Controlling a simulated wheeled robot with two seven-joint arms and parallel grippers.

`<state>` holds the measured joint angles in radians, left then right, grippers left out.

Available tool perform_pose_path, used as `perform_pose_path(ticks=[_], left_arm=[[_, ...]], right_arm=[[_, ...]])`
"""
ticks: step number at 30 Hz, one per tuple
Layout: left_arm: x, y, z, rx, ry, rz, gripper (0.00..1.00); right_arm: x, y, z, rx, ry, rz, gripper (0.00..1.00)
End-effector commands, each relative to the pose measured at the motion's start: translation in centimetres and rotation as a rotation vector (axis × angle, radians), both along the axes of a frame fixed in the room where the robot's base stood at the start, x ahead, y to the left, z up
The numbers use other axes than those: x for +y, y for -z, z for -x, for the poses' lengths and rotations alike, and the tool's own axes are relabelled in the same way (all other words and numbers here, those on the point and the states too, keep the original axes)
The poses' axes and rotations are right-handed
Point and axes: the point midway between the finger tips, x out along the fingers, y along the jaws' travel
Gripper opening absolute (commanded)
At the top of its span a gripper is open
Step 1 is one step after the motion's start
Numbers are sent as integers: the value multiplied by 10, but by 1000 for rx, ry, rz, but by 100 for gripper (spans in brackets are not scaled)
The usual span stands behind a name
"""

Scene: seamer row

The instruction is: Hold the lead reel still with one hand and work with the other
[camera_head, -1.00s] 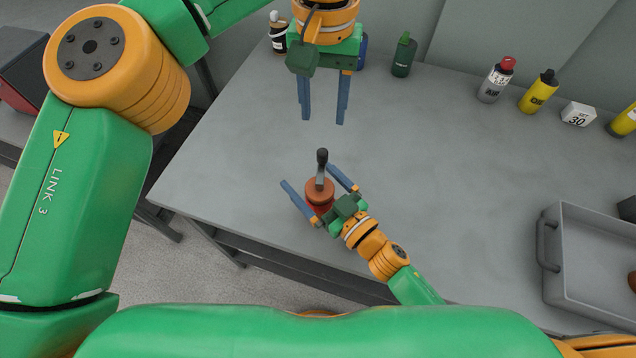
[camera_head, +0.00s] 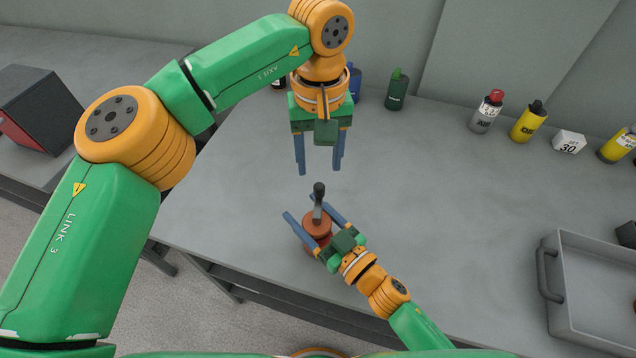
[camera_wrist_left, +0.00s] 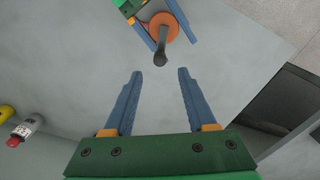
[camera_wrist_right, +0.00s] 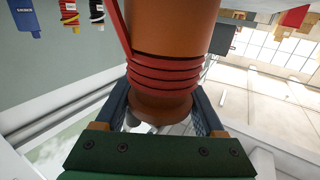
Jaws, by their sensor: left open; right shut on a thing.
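The lead reel (camera_head: 317,228) is a copper-brown spool standing on the grey table, with a dark crank handle (camera_head: 319,196) rising from its top. My right gripper (camera_head: 313,218) is shut on the reel, one finger on each side. My left gripper (camera_head: 319,172) is open and empty, above the table just behind the reel, fingers pointing down. In the left wrist view the reel (camera_wrist_left: 157,28) and its crank lie beyond the open fingers (camera_wrist_left: 156,74), apart from them.
Several bottles stand along the back of the table (camera_head: 430,200): a green one (camera_head: 396,92), a grey one with a red cap (camera_head: 486,112) and yellow ones (camera_head: 528,122). A white block marked 30 (camera_head: 569,142) is beside them. A grey tray (camera_head: 590,250) sits at right. The table's middle is clear.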

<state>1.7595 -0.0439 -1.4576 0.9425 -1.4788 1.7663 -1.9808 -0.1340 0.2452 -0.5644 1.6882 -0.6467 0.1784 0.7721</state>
Motion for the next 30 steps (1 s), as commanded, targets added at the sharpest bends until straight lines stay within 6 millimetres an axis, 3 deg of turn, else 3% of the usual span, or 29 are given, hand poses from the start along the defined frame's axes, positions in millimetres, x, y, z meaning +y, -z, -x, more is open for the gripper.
perform_pose_path(ticks=[3,9,18,25,30], left_arm=[[0,31,1,4,2,-1,57],[0,62,0,2,0,1,57],[0,67,0,0,1,1,57],[0,66,0,0,2,1,0],[0,66,0,0,1,1,0]], right_arm=[[0,0,0,0,0,0,5],[0,0,0,0,0,0,5],[0,0,0,0,0,0,5],[0,0,0,1,0,1,5],[0,0,0,1,0,1,5]])
